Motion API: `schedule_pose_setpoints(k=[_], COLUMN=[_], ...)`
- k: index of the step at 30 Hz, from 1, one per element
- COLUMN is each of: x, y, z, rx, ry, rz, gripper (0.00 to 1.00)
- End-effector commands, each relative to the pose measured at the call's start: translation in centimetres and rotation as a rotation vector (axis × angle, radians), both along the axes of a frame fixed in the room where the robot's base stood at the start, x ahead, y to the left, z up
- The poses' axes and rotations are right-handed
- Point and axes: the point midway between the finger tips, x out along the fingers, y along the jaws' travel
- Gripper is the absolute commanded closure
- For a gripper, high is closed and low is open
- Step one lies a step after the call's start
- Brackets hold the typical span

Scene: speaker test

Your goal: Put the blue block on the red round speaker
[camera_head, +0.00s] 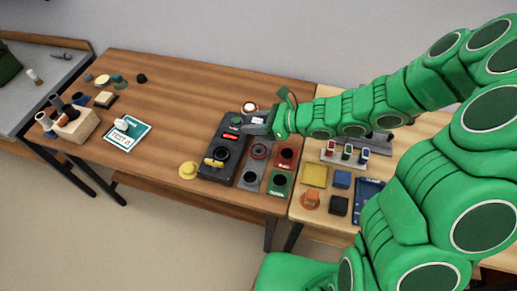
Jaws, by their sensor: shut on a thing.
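A blue block (342,179) sits on the light wood table (312,222) at right, between a yellow square (315,174) and a black block (338,206). A red square unit with a dark round cone (285,158) stands left of it, near the brown table's right edge. A grey unit with a reddish ring (258,151) is beside that. I cannot tell for certain which is the red round speaker. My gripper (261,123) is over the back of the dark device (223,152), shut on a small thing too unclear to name. The blue block is apart from my gripper.
A green unit (279,182) stands in front of the red one. Small red, green and blue pieces (347,152) stand in a grey holder under my arm. The brown table's middle (180,105) is clear.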

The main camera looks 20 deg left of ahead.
Motion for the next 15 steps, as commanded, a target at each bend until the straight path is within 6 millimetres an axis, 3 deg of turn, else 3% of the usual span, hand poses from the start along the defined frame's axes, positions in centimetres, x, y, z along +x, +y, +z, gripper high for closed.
schedule_pose_setpoints(k=[5,15], x=[-0.4,-0.4], y=[-0.6,-0.5], z=[-0.2,-3.3], rx=[0.001,0.001], ry=[-0.001,0.0], rz=[-0.005,-0.006], gripper=[0.92,0.92])
